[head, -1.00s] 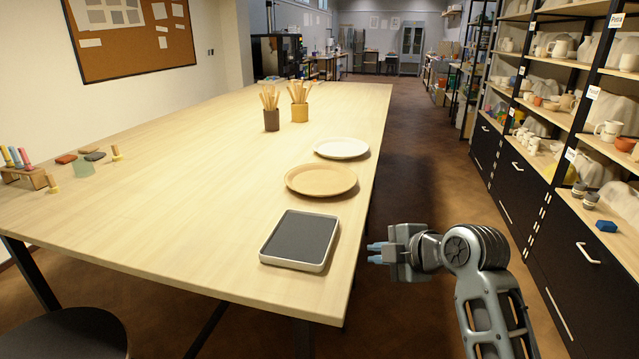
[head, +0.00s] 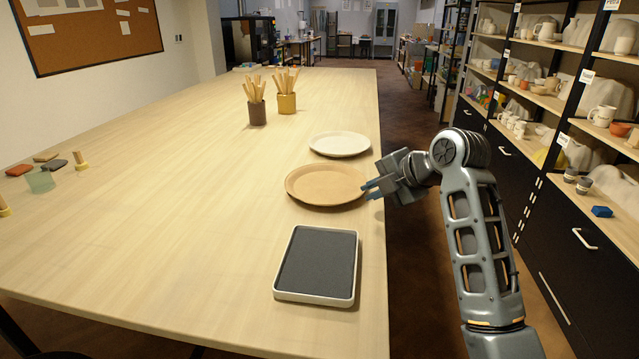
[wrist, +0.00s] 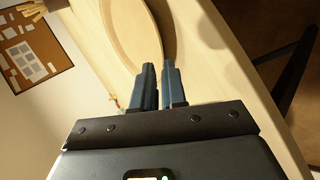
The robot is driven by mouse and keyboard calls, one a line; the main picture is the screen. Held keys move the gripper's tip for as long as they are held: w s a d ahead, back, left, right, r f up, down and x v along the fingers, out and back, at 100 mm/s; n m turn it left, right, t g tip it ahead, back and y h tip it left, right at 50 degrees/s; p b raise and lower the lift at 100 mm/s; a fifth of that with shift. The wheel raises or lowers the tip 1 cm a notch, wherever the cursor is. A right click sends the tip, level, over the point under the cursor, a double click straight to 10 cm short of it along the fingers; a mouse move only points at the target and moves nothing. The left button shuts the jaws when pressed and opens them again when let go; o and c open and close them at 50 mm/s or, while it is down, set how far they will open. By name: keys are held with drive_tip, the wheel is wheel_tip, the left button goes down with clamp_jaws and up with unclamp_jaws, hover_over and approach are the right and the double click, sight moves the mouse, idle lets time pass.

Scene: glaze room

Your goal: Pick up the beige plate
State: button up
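The beige plate (head: 326,185) is the tan, round one and lies flat on the long wooden table near its right edge. My gripper (head: 370,189) is at the plate's right rim, low over the table edge. Its two blue-grey fingers are a little apart. In the wrist view the plate (wrist: 127,40) fills the upper middle, with its rim right by the fingertips (wrist: 160,72). I cannot tell whether the fingers touch the rim. A paler, cream plate (head: 340,144) lies just behind the beige one, close to it.
A white-rimmed tray with a dark inside (head: 350,291) lies in front of the plates. A brown cup (head: 257,114) and a yellow cup (head: 287,103) of wooden tools stand farther back. Shelves of pottery (head: 540,95) line the right side.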

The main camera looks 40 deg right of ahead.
sight(354, 198)
drive_tip(key=p+x, duration=0.1)
drive_tip(key=x, duration=0.5)
drive_tip(key=shift+w+f, duration=0.2)
drive_tip(key=shift+f, duration=0.05)
drive_tip(key=shift+c, duration=0.3)
clamp_jaws()
drive_tip(key=shift+r, duration=0.1)
idle(1.0)
